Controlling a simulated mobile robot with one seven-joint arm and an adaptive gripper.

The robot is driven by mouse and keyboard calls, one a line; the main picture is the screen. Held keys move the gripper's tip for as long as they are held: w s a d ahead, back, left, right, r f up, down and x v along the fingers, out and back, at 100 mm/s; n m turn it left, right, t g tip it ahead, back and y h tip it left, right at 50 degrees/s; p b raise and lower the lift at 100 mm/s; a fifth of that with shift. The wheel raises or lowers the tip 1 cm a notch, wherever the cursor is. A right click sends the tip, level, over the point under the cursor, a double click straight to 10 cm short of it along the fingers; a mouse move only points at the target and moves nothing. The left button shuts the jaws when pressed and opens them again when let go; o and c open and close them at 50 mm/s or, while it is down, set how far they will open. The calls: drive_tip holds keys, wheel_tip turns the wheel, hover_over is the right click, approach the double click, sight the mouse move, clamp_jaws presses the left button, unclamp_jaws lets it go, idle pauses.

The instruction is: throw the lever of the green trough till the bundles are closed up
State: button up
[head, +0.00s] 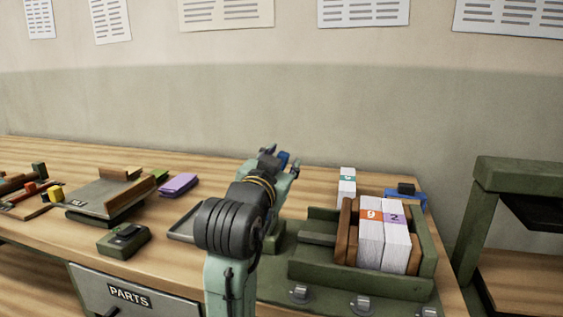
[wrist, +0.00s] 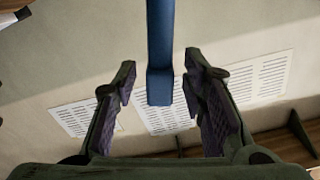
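The green trough (head: 360,284) stands at the right of the bench in the head view. White paper bundles (head: 370,245), labelled 9 and 2, stand upright in it between brown boards (head: 344,232). My gripper (head: 280,160) is raised left of and behind the trough. In the wrist view my gripper (wrist: 162,72) is open, with a blue bar (wrist: 160,50) between its fingers and a gap on each side. The bar looks like a lever handle; its joint to the trough is hidden. The bar's blue end (head: 285,156) shows small at the fingertips in the head view.
A blue holder (head: 418,199) and another white bundle (head: 346,187) stand behind the trough. A dark green frame (head: 480,215) rises at the right. Purple sheets (head: 178,185), a grey board (head: 105,198) and a dark green box (head: 123,241) lie to the left.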

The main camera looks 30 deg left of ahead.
drive_tip(key=v, duration=1.1)
drive_tip(key=shift+s, duration=0.35)
drive_tip(key=shift+d, duration=0.15)
